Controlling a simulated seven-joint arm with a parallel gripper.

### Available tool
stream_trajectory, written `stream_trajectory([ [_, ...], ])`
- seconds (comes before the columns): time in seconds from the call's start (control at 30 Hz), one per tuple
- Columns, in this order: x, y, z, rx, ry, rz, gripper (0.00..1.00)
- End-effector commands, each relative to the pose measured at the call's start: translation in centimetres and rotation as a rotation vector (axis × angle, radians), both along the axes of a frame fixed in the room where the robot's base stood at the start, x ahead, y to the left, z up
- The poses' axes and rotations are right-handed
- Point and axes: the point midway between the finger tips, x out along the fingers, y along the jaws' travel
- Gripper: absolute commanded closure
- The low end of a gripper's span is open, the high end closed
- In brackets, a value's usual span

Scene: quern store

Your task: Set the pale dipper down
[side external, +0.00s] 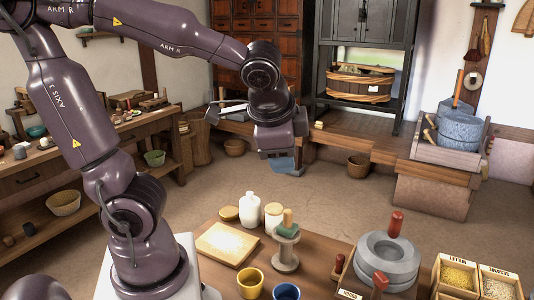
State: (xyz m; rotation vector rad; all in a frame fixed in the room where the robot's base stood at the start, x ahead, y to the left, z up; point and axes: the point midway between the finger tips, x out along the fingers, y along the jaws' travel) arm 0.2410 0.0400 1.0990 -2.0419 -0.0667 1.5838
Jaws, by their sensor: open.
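My gripper (281,172) hangs from the arm in the upper middle, pointing down, high above the near table. It is open. A small bluish shape shows at its jaws; I cannot tell whether it is part of the gripper or something behind. I cannot make out a pale dipper for certain. A thin pale shape (232,104) shows left of my wrist, before the back bench; what it is stays unclear. On the near table (215,262) stand a pale board (227,243), a white jar (250,210) and a grey spool-like stand (286,250) bearing a green piece with a wooden knob.
A yellow cup (250,282) and a blue cup (287,292) stand at the near edge. A stone quern (386,262) with red handles and a divided grain box (478,277) are to the right. A cluttered workbench (45,180) is at left. Open floor lies behind the table.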

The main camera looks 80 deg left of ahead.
Motion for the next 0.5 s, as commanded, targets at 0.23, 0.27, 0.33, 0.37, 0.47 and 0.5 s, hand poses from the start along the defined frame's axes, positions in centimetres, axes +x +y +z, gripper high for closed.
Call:
stream_trajectory([
  [0.23,-4.0,-3.2,1.3,-0.421,-0.198,0.21,0.56],
  [0.27,-4.2,-3.4,1.5,-0.447,-0.211,0.221,0.56],
  [0.33,-4.4,-3.8,1.6,-0.487,-0.229,0.237,0.56],
  [0.37,-4.5,-3.9,1.6,-0.496,-0.233,0.241,0.56],
  [0.47,-4.5,-4.1,1.7,-0.508,-0.236,0.245,0.56],
  [0.5,-4.5,-4.1,1.7,-0.508,-0.236,0.245,0.56],
])
